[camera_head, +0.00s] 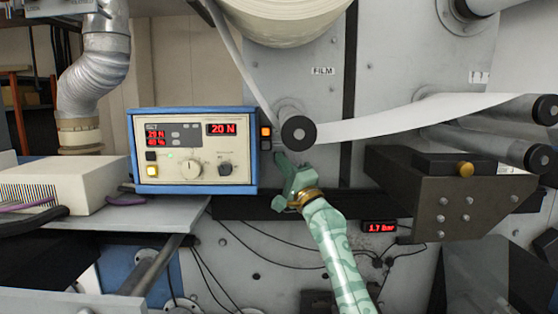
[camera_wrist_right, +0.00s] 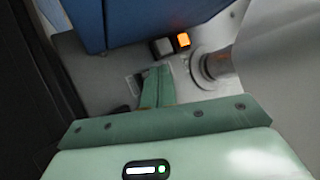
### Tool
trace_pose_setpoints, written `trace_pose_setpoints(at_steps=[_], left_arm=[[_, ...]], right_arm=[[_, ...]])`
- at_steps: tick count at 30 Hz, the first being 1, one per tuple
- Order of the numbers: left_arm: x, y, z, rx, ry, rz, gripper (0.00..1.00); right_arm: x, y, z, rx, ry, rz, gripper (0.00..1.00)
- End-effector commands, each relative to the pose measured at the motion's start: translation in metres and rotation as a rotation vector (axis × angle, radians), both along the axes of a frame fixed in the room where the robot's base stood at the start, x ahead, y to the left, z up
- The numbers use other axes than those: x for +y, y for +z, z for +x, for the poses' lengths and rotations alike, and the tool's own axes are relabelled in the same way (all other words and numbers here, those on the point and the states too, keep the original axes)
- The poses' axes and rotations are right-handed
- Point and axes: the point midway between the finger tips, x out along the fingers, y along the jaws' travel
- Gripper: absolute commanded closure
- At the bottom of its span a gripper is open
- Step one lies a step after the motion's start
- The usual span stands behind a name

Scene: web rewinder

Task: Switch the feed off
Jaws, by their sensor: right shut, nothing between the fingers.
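A small two-part switch sits on the grey machine wall, just right of the blue-framed control box. Its upper part (camera_head: 266,132) glows orange and its lower part (camera_head: 266,145) is grey and unlit. In the right wrist view the orange part (camera_wrist_right: 183,40) and the dark grey part (camera_wrist_right: 162,48) lie beyond the fingertips. My right gripper (camera_head: 281,160) is green, shut and empty. Its tips are a little below and right of the switch in the head view and look apart from it. The right wrist view shows the closed fingers (camera_wrist_right: 157,78). My left gripper is not in view.
The control box (camera_head: 192,150) has red readouts, a knob and buttons. A dark-ended roller (camera_head: 298,130) with white film (camera_head: 400,115) stands close right of the switch. A dark bracket (camera_head: 440,190) is at the right. A pale box (camera_head: 65,185) stands at the left.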

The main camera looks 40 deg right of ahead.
Motion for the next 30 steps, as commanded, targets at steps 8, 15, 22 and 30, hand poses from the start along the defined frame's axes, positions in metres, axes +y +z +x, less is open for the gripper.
trace_pose_setpoints(at_steps=[8,15,22,30], left_arm=[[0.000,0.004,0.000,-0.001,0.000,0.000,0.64],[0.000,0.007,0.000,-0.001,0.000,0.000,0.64],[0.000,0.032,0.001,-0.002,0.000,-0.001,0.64],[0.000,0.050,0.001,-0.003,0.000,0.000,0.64]], right_arm=[[0.004,-0.005,-0.005,0.006,-0.001,0.001,1.00],[0.006,-0.005,-0.006,0.007,0.001,0.001,1.00],[0.023,-0.001,-0.026,0.006,0.002,0.002,1.00],[0.041,-0.002,-0.048,0.004,0.000,0.001,1.00]])
